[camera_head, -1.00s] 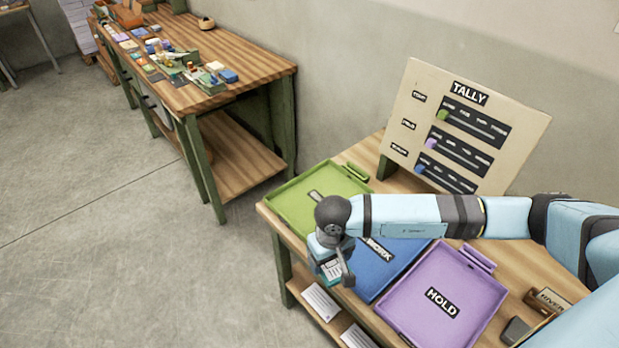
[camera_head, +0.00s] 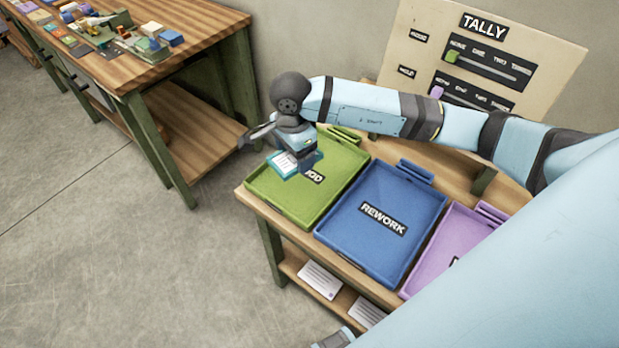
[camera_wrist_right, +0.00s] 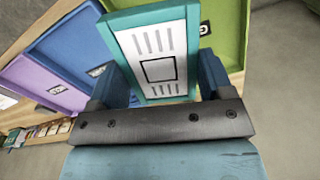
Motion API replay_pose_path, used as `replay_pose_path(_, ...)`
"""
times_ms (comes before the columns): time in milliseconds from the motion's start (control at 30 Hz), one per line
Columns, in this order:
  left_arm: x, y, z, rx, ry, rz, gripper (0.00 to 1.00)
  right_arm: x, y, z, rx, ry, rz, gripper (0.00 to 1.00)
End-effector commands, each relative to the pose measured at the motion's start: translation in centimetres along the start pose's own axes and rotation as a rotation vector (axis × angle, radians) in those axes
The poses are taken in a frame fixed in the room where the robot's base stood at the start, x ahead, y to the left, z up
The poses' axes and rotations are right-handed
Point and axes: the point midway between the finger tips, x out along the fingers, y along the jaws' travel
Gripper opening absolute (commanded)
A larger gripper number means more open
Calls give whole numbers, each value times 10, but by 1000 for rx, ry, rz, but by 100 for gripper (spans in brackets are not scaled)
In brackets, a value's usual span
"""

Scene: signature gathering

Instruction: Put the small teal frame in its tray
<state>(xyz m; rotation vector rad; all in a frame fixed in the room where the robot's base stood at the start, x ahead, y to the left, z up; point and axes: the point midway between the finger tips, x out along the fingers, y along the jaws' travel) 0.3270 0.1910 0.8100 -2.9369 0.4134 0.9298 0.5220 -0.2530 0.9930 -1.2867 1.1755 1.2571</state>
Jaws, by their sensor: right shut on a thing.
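My right gripper (camera_head: 299,162) is shut on the small teal frame (camera_head: 281,165), which has a white face with grey lines and a dark square outline. In the right wrist view, the frame (camera_wrist_right: 157,40) sits between the two blue fingers of the gripper (camera_wrist_right: 160,82). In the head view, the frame is held tilted over the left part of the green tray (camera_head: 292,198). Its height above the tray floor is hard to tell. The arm hides part of the tray's label, leaving "OOD" or similar showing. My left gripper is not in view.
The blue REWORK tray (camera_head: 345,235) and a purple tray (camera_head: 443,238) stand to the right, both empty where visible. Behind them is the TALLY board (camera_head: 415,55) with sliders. A cluttered wooden workbench (camera_head: 205,30) stands at the left. Open floor lies between.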

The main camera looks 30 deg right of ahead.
Motion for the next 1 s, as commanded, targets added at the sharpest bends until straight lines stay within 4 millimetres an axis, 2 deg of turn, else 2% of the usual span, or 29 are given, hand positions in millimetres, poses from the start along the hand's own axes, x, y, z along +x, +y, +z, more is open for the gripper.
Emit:
replay_pose_path(33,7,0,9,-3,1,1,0,2,-5,-1,100,-2,-3,50)
replay_pose_path(200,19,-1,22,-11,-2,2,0,-9,-18,-6,478,-5,-1,50)
replay_pose_path(500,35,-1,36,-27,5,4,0,-30,-31,-16,1072,-10,9,50)
replay_pose_path(600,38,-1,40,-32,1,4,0,-36,-34,-18,1198,-12,12,50)
replay_pose_path(767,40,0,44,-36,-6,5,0,-39,-35,-20,1302,-10,16,50)
replay_pose_path(867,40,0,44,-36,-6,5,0,-28,-34,-20,1322,-8,20,50)
replay_pose_path(1000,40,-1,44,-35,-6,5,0,7,-34,-19,1323,-7,22,50)
